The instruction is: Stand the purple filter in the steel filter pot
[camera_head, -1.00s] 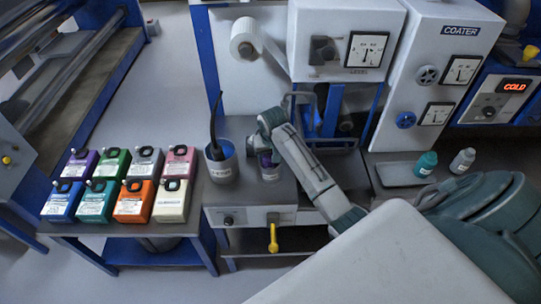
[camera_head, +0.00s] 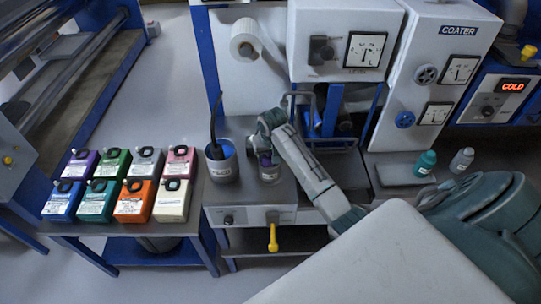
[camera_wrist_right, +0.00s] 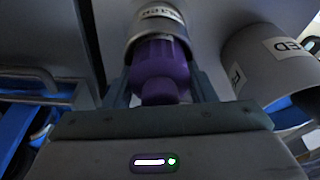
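The purple filter (camera_wrist_right: 160,68) stands upright with its far end inside the mouth of the steel filter pot (camera_wrist_right: 158,14). In the head view, a bit of the purple filter (camera_head: 265,159) shows above the steel pot (camera_head: 269,174) on the grey bench unit. My right gripper (camera_wrist_right: 161,82) has a finger on each side of the filter and appears shut on it. In the head view, the right gripper (camera_head: 264,146) hangs over the pot and partly hides the filter. How deep the filter sits is hidden. My left gripper is not in view.
A larger grey pot (camera_head: 221,166) labelled USED, with a dark stick in it, stands close left of the filter pot. Several coloured boxes (camera_head: 118,190) fill the left table. A teal bottle (camera_head: 425,163) and a grey bottle (camera_head: 462,160) stand at the right. A yellow tap (camera_head: 273,238) hangs in front.

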